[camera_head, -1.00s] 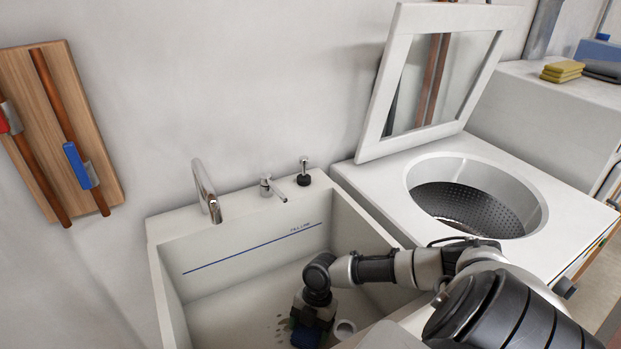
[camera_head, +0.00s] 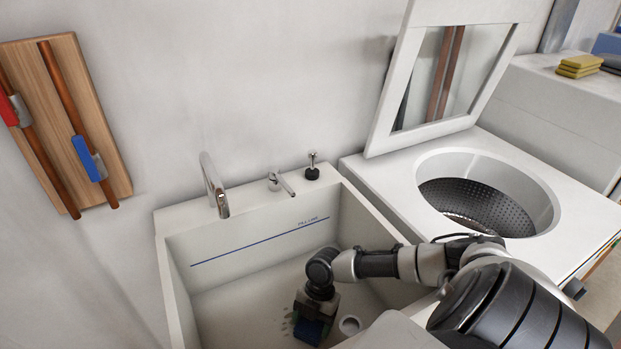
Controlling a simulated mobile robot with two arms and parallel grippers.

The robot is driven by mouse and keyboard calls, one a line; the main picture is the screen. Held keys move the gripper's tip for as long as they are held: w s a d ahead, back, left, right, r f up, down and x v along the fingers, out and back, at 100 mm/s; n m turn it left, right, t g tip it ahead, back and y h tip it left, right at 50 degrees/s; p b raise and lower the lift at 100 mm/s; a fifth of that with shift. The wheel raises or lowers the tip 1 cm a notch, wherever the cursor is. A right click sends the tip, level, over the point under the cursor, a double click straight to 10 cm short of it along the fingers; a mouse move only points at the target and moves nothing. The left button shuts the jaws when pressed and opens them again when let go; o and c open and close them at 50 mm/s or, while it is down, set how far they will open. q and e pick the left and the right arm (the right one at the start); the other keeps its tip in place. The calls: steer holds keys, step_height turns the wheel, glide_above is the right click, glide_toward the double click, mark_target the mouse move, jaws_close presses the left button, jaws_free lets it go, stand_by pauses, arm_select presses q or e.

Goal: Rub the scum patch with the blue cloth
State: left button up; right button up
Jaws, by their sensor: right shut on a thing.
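My right gripper (camera_head: 312,318) points down inside the white sink (camera_head: 180,300), low near its floor. It is shut on the blue cloth (camera_head: 308,332), which shows as a dark blue piece below the jaws. The scum patch (camera_head: 288,322) shows as small grey-green spots on the sink floor just left of the gripper and cloth. Part of the patch may be hidden behind them. I cannot tell whether the cloth touches the floor. My left gripper is not in view.
A small white round ring or cup (camera_head: 350,325) stands on the sink floor right of the gripper. The faucet (camera_head: 214,185) and a small tap (camera_head: 280,183) rise at the back rim. An open-lidded washer (camera_head: 400,180) stands right of the sink.

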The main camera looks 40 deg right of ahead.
steer(key=shift+d+f, duration=0.15)
steer(key=shift+d, duration=0.15)
